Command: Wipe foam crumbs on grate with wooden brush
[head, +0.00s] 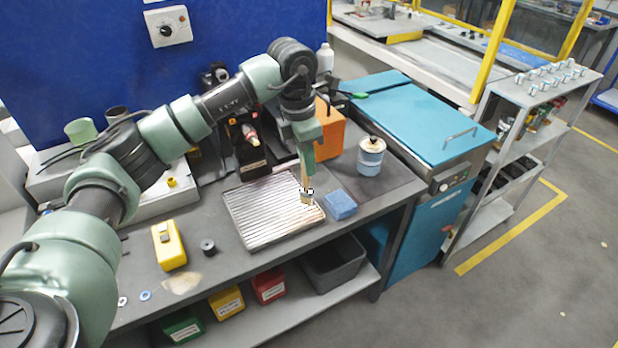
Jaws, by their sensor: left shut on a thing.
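My left gripper (306,160) reaches down from above and is shut on the wooden brush (307,190). The brush points down, with its bristle end at the right part of the grate (262,222). I cannot tell for sure whether the bristles touch the bars. The grate is a light, ribbed metal plate lying on the grey workbench. Foam crumbs are too small to make out clearly; pale specks show near the brush end. My right gripper is not in view.
A blue sponge-like block (340,204) lies just right of the grate. A blue-and-white can (371,157) and an orange block (328,133) stand behind it. A yellow device (169,246) and a small black cylinder (208,247) lie left of the grate. A teal cabinet (422,125) stands right.

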